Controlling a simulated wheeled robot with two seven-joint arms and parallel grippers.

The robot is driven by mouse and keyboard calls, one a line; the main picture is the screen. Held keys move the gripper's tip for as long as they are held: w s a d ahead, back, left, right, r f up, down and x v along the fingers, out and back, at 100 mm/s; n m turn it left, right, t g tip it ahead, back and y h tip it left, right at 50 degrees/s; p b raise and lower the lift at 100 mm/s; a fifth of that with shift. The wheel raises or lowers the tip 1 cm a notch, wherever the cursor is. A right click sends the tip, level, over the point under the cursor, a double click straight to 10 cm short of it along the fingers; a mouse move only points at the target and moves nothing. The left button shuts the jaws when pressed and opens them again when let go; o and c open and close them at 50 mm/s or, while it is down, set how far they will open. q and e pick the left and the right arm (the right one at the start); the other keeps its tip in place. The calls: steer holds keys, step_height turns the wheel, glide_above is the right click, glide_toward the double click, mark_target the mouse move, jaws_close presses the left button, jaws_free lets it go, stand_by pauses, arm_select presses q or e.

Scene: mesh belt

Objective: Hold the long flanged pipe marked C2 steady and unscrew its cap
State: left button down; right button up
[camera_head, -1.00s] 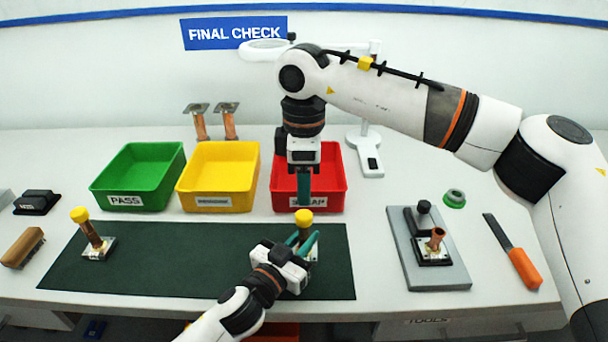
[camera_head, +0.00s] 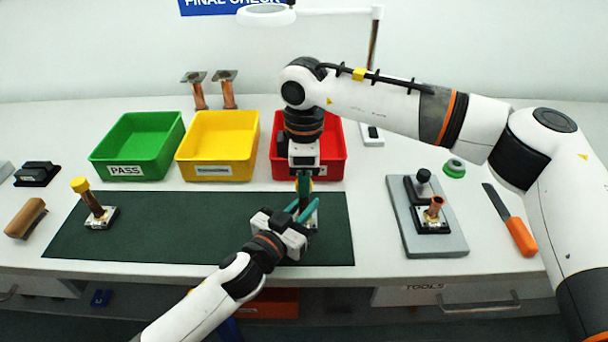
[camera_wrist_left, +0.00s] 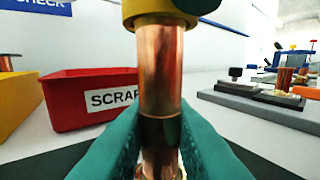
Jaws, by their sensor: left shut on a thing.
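My left gripper (camera_head: 300,211) is shut on a copper pipe (camera_wrist_left: 160,75) with a yellow cap (camera_wrist_left: 160,12), which stands upright near the right end of the dark green mat. The teal fingers press on the pipe's lower part from both sides in the left wrist view. My right gripper (camera_head: 304,184) points straight down at the cap, with its fingers beside it; a sliver of yellow shows between them in the head view. Whether they grip the cap is unclear. The pipe's flange is mostly hidden, and I can read no C2 mark.
Green (camera_head: 125,172), yellow (camera_head: 212,172) and red (camera_head: 338,165) bins stand behind. A grey board (camera_head: 440,245) with a copper fitting and an orange-handled tool (camera_head: 520,235) lie at right.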

jaws_close()
